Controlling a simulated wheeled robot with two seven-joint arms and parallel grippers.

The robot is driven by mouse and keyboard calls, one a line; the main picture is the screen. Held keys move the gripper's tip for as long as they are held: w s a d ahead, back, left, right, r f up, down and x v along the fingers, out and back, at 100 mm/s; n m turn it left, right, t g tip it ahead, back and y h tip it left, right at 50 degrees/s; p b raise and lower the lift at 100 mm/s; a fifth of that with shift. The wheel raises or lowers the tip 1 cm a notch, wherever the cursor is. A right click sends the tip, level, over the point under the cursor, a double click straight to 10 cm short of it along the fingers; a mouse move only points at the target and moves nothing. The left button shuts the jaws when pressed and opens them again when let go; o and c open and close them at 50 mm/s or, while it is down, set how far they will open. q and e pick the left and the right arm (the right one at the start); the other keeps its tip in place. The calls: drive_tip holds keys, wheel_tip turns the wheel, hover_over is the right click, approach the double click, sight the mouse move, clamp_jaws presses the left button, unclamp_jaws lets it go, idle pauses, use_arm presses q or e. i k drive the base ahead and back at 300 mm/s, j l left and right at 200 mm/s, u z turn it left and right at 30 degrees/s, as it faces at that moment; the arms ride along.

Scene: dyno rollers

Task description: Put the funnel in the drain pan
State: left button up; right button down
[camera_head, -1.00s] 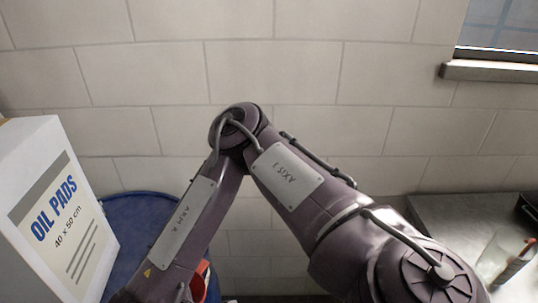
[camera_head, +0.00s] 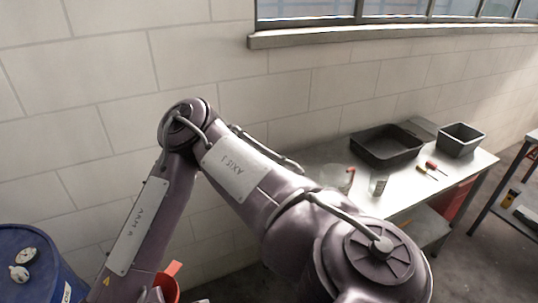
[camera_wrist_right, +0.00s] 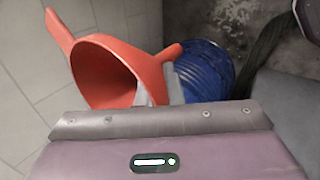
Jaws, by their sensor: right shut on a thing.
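The red funnel (camera_wrist_right: 105,72) fills the upper left of the right wrist view, its wide mouth towards the camera. My right gripper (camera_wrist_right: 158,88) is shut on it, with the fingers mostly hidden. A bit of the funnel (camera_head: 170,278) shows low in the head view, beside my right arm. The black drain pan (camera_head: 372,160) is a wide shallow tray at the back of the metal workbench, well to the right of the funnel. My left gripper is not in view.
The workbench (camera_head: 398,205) also carries a smaller dark bin (camera_head: 462,138), a clear jug (camera_head: 338,178), a glass (camera_head: 378,185) and screwdrivers (camera_head: 432,167). A blue drum (camera_head: 35,270) with small items on top stands at lower left. My raised arm hides part of the bench.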

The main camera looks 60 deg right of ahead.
sight(383, 152)
drive_tip(key=k+l+z, duration=0.1)
drive_tip(key=l+z, duration=0.95)
drive_tip(key=z, duration=0.15)
